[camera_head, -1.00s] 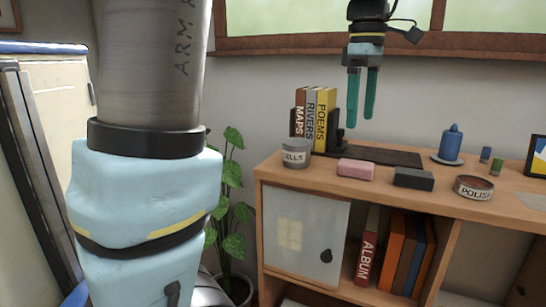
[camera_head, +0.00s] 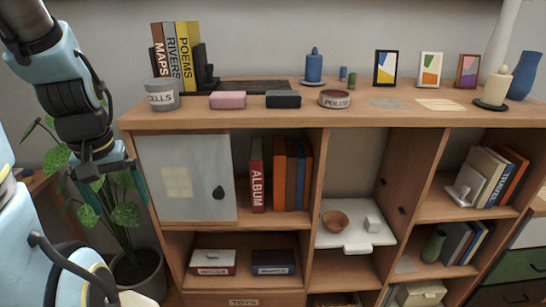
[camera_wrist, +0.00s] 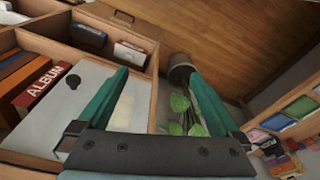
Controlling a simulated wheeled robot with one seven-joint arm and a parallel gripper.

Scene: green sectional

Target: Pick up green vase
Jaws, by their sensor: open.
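A small dark green vase (camera_head: 433,246) stands in a lower right compartment of the wooden shelf unit, left of some leaning books. It looks upright. The vase is not seen in the wrist view. My gripper (camera_head: 122,190) is at the left end of the unit, in front of the plant and beside the grey cabinet door, far from the vase. In the wrist view my gripper (camera_wrist: 159,76) has its two teal fingers spread apart with nothing between them.
The shelf unit (camera_head: 400,118) carries a tin, books, candles and frames on top. A pull-out white board (camera_head: 343,250) with a brown bowl (camera_head: 335,222) juts out left of the vase. A potted plant (camera_head: 125,215) stands close to my gripper. Drawers (camera_head: 510,266) stand at right.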

